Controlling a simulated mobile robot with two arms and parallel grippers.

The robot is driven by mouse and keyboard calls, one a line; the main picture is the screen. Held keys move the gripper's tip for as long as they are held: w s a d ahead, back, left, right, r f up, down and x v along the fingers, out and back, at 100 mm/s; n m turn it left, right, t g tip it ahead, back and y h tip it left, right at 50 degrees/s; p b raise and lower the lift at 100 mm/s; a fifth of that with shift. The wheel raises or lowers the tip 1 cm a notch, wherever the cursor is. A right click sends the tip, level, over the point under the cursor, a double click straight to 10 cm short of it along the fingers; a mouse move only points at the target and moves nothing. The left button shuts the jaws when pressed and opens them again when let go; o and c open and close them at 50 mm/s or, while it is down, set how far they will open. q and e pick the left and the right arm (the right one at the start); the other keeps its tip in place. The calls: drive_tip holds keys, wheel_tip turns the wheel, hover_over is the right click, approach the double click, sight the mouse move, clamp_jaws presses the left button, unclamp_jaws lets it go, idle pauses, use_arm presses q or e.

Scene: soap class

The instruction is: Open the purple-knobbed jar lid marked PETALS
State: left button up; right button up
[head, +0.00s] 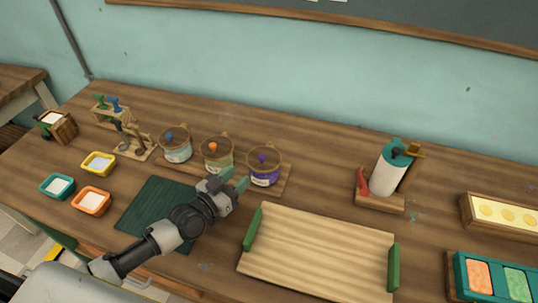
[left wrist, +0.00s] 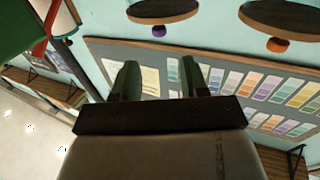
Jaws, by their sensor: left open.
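The jar with the purple knob (head: 264,178) stands at the right end of a row of three jars on a wooden base. Its lid (head: 272,161) is on and closed. Any PETALS marking is too small to read. The purple knob also shows upside down in the left wrist view (left wrist: 158,31), beyond the fingers. My left gripper (head: 238,180) is open and empty, just to the left of and in front of the purple-knobbed jar, apart from its knob. Its two fingers show spread in the left wrist view (left wrist: 160,78). My right gripper is not in view.
The orange-knobbed jar (head: 215,163) and blue-knobbed jar (head: 176,155) stand to the left. A wooden tray with green handles (head: 318,250) lies in front, and a dark green mat (head: 150,205) lies under my left arm. A paper-roll holder (head: 380,201) stands right.

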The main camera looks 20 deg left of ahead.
sight(262, 156)
use_arm(q)
drive_tip(key=x, duration=0.9)
drive_tip(key=shift+w+d+r, duration=0.1)
drive_tip(key=shift+w+d, duration=0.05)
drive_tip(key=shift+w, duration=0.2)
drive_tip(key=shift+w+d, duration=0.15)
drive_tip(key=shift+w, duration=0.05)
drive_tip(key=c, duration=0.4)
clamp_jaws()
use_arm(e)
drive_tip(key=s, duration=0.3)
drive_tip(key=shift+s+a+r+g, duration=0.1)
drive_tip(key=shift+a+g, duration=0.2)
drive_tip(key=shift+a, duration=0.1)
